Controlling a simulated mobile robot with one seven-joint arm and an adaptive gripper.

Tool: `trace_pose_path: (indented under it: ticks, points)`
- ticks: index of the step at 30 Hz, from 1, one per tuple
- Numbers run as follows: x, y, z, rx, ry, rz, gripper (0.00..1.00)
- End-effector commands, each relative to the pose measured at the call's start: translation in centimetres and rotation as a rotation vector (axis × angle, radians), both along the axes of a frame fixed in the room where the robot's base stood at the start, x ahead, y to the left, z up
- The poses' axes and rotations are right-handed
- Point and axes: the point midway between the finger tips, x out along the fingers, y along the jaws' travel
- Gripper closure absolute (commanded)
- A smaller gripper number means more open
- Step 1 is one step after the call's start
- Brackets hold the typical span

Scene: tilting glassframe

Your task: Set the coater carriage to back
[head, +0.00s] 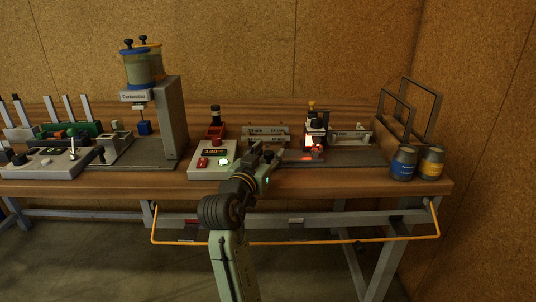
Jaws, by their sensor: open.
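A black and white block with an orange-tan knob (316,125) stands at the right of the bench, with a red glow at its base. It looks like the coater carriage, but its exact form is too small to tell. It is at the back edge of a flat dark plate (350,159). My gripper (279,155) is open, in front and to the left of that block, over the left end of the plate. My arm comes from the bottom of the picture and hides part of the bench front. I cannot tell whether the fingertips touch anything.
A control box (213,160) with a red display stands left of my gripper. Labelled grey bars (266,139) lie behind it. Two jars (403,162) and (432,162) stand at the right edge, before a tilted metal frame (398,105). A tall dispenser (172,115) stands left.

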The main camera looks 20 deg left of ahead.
Motion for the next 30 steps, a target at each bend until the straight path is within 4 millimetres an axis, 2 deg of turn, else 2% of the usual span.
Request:
trace_pose_path:
  ticks: [8,11,22,27,30]
  points:
    - [-0.6,0.2,0.1,0.001,-0.002,0.003,0.58]
    - [-2.0,0.3,0.0,0.001,-0.001,0.004,0.58]
    - [-9.6,0.8,0.0,0.001,0.0,0.004,0.58]
    - [-11.5,1.0,0.0,0.0,0.0,0.002,0.58]
    - [-11.9,1.0,0.0,0.0,0.0,0.001,0.58]
